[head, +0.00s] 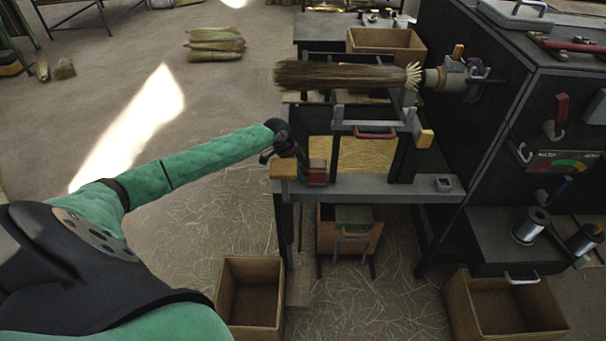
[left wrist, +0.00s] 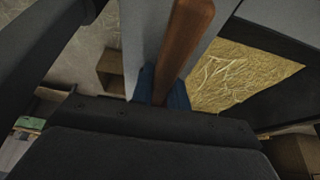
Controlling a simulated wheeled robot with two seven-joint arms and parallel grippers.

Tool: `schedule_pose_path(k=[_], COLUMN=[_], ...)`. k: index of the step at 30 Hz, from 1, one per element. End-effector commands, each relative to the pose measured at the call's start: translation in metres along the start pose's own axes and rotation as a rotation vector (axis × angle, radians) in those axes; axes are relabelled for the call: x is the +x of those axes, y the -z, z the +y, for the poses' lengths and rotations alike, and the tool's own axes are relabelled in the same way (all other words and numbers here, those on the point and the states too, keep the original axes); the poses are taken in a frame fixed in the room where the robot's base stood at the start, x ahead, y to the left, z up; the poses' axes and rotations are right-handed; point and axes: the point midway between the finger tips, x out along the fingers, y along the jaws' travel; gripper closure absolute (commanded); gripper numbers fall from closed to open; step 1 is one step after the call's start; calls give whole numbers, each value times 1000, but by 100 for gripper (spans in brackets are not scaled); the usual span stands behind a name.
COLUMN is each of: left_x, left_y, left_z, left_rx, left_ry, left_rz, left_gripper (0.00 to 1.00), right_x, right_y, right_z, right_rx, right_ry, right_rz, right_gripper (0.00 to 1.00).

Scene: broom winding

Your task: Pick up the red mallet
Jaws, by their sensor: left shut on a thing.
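My left gripper (head: 284,150) is at the left end of the grey bench, just above a tan block (head: 284,171) and a small red block (head: 317,173). The red block looks like the red mallet's head. In the left wrist view a reddish-brown wooden handle (left wrist: 185,45) rises right in front of the dark gripper body, with a blue piece at its lower end. My left gripper is shut on this handle, which I take as the mallet's. My right gripper is not in view.
A broom head (head: 340,76) lies horizontally in the winding machine behind the bench (head: 385,186). A red-handled clamp (head: 375,132) sits right of the gripper. Open cardboard boxes (head: 250,263) stand on the floor. The floor at left is mostly free.

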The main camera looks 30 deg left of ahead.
Motion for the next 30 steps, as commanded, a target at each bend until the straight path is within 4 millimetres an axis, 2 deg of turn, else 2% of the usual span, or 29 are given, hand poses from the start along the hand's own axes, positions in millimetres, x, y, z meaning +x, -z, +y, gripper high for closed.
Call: schedule_pose_path(k=[2, 3, 9, 14, 24, 30], left_x=[-5, -8, -30, -39, -69, -84], left_y=[2, 4, 13, -21, -94, -128], left_z=[-1, 0, -1, -1, -1, 0], left_rx=[2, 2, 2, -1, -2, -1], left_ry=[2, 2, 3, 2, 2, 0], left_rz=[1, 2, 2, -3, -4, -3], left_gripper=[100, 100, 100, 100, 100, 100], right_x=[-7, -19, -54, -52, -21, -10], right_y=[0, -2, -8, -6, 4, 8], right_z=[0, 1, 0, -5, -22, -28], right_rx=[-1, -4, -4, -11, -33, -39], right_ry=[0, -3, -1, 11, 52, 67], right_rz=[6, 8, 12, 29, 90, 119], right_gripper=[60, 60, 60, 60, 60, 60])
